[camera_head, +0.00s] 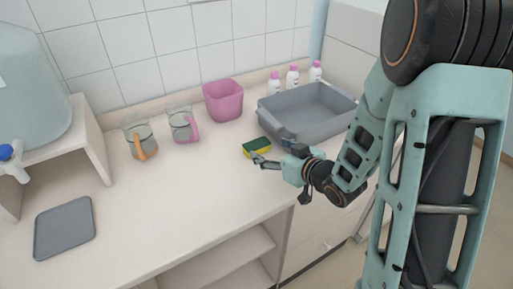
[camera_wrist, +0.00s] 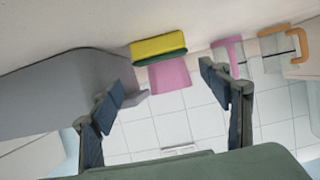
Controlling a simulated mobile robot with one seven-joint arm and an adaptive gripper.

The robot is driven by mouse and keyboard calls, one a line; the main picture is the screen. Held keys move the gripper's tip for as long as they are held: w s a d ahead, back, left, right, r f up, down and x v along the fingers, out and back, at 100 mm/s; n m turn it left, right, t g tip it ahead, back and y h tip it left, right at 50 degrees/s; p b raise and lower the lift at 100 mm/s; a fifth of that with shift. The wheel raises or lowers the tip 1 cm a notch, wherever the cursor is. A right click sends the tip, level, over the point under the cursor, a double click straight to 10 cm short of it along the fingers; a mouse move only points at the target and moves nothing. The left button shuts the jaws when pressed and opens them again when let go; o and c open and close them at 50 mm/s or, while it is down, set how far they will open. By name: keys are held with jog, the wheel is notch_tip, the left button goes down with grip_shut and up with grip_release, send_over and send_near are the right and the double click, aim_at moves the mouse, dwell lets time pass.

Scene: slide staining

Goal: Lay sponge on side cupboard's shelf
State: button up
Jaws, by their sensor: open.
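A yellow sponge with a green layer (camera_head: 257,147) lies on the white counter near its front edge. It also shows in the wrist view (camera_wrist: 158,47), against the counter surface. My gripper (camera_head: 265,160) is open and empty, just in front of the sponge. In the wrist view its two fingers (camera_wrist: 162,85) are spread wide, and the sponge appears beyond the tips, roughly between them. An open cupboard with a shelf (camera_head: 238,250) is under the counter; its inside is only partly visible.
A grey tub (camera_head: 303,128) stands right behind the sponge, with several white bottles (camera_head: 293,77) behind it. A pink container (camera_head: 223,101) and two beakers (camera_head: 183,124) stand farther back. A grey tray (camera_head: 64,228) lies at left. The front middle of the counter is clear.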

aim_at(256, 143)
jog(key=shift+p+x, duration=0.3)
jog(key=shift+x, duration=3.35)
jog(key=shift+s+a+f, duration=0.1)
jog(key=shift+s+f, duration=0.05)
jog(key=shift+s, duration=0.05)
jog(key=c, duration=0.6)
jog(key=shift+c, duration=0.2)
